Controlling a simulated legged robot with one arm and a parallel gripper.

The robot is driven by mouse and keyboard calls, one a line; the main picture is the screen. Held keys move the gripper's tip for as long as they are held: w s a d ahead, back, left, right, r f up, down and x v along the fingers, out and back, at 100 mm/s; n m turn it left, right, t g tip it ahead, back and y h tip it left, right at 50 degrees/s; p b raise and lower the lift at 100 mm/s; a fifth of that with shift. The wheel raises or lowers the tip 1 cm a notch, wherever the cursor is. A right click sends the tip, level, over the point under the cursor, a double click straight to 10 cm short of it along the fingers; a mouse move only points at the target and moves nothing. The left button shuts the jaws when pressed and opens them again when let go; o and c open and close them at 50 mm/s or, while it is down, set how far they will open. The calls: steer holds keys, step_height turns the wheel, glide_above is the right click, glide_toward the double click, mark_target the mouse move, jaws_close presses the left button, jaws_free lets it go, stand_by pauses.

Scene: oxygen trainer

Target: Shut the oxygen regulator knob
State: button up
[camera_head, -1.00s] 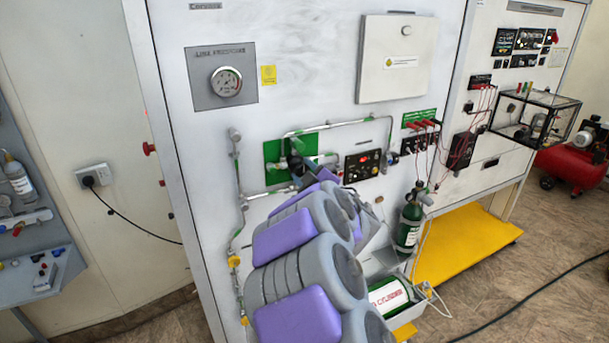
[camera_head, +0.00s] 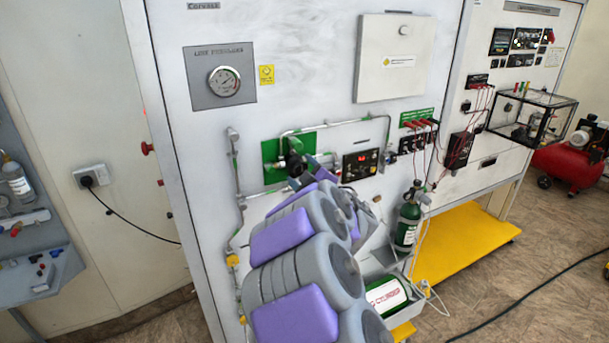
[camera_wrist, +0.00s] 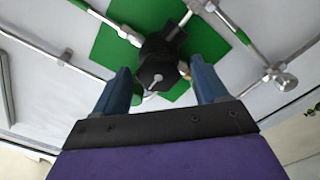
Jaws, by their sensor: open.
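The oxygen regulator knob (camera_wrist: 160,62) is black with several lobes and sits on a green plate (camera_wrist: 112,48) on the white panel. In the wrist view it lies just beyond and between the tips of my gripper (camera_wrist: 166,78), whose two blue fingers are spread apart. I cannot tell whether either finger touches it. In the head view the green plate (camera_head: 271,153) is at the panel's middle, and the knob (camera_head: 293,161) is partly hidden behind my gripper (camera_head: 308,170). My purple and grey arm covers the panel's lower middle.
Metal pipes (camera_head: 330,125) run around the green plate. A black control box (camera_head: 361,164) is to the right of it. A pressure gauge (camera_head: 224,81) is above.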

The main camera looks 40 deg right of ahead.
steer(key=shift+s, duration=0.15)
steer(key=b+v, duration=0.5)
steer(key=v, duration=1.2)
steer(key=shift+b, duration=0.4)
steer(key=shift+d+f, duration=0.1)
